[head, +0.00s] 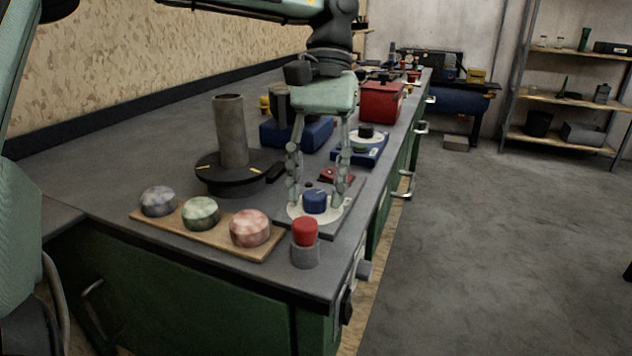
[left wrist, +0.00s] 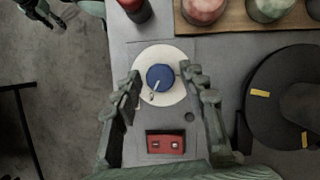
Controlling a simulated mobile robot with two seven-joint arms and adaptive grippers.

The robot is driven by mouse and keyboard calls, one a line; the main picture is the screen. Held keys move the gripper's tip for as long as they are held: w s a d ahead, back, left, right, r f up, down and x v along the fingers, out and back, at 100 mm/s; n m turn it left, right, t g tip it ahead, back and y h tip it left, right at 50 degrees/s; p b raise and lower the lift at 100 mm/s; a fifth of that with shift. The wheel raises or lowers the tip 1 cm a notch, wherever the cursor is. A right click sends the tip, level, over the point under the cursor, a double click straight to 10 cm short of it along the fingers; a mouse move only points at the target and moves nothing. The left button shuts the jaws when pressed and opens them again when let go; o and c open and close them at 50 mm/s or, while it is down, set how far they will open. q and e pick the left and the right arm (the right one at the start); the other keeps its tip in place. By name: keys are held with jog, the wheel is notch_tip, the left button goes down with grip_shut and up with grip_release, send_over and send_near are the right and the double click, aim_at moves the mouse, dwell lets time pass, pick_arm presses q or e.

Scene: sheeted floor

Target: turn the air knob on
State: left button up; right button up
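A blue knob (head: 315,201) with a white pointer line sits on a round white dial (head: 299,214) on a grey plate near the bench's front edge. In the left wrist view the knob (left wrist: 160,77) shows from above, its line slanting to the lower left. My left gripper (head: 317,198) points down over the dial. Its fingers (left wrist: 161,76) are spread, one on each side of the knob, with a visible gap on both sides in the wrist view. Nothing is held.
A red-capped grey cylinder (head: 305,243) stands close in front of the dial. A red block (left wrist: 165,144) sits behind the knob. A board (head: 211,233) with three speckled pucks and a black disc with a grey post (head: 231,131) lie left. A second dial (head: 366,138) stands behind.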

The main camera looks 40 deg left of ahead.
pick_arm(q)
jog(key=v, duration=1.2)
dwell(0.6)
